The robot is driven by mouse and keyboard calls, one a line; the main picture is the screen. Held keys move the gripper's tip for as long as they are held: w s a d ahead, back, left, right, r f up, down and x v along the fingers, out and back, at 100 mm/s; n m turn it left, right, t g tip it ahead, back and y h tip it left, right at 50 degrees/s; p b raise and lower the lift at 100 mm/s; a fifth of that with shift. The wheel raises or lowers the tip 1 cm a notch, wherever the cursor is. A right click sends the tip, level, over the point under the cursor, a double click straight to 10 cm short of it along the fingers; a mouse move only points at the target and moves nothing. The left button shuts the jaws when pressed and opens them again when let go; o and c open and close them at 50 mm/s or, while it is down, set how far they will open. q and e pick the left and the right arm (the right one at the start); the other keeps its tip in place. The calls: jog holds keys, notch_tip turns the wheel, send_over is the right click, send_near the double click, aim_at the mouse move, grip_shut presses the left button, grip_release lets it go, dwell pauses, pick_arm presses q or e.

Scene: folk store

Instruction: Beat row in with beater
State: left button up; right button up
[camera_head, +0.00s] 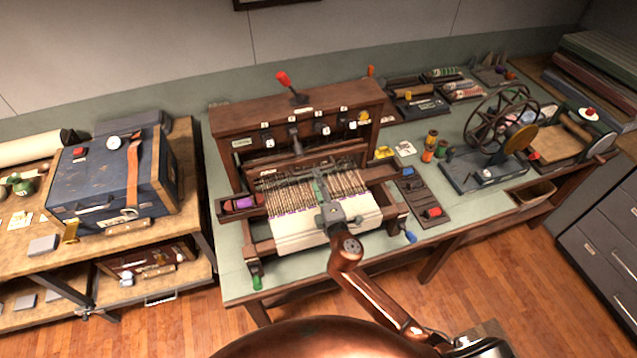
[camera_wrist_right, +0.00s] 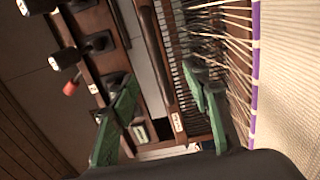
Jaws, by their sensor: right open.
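The small wooden table loom (camera_head: 250,118) stands in the middle of the bench. Its cream cloth (camera_head: 300,230) with a purple edge lies at the front, with warp threads running back to the reed. The beater, a dark wooden bar (camera_wrist_right: 152,48) beside a comb-like metal reed (camera_wrist_right: 186,82), shows in the right wrist view. My right gripper (camera_head: 318,187) is over the warp and cloth. Its green fingers (camera_wrist_right: 160,75) are open and appear on either side of the beater bar; I cannot tell whether they touch it. My left gripper is not in view.
Levers with black-and-white knobs (camera_head: 267,135) line the loom's upper frame, with a red-tipped handle (camera_head: 284,80) on top. A purple shuttle (camera_head: 241,203) lies at the loom's left. A winding wheel (camera_head: 500,118) stands right, and a blue case (camera_head: 95,180) left.

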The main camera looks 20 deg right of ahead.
dwell(0.3)
jog(key=s, duration=0.8)
jog(key=shift+d, duration=0.15)
dwell(0.3)
dwell(1.3)
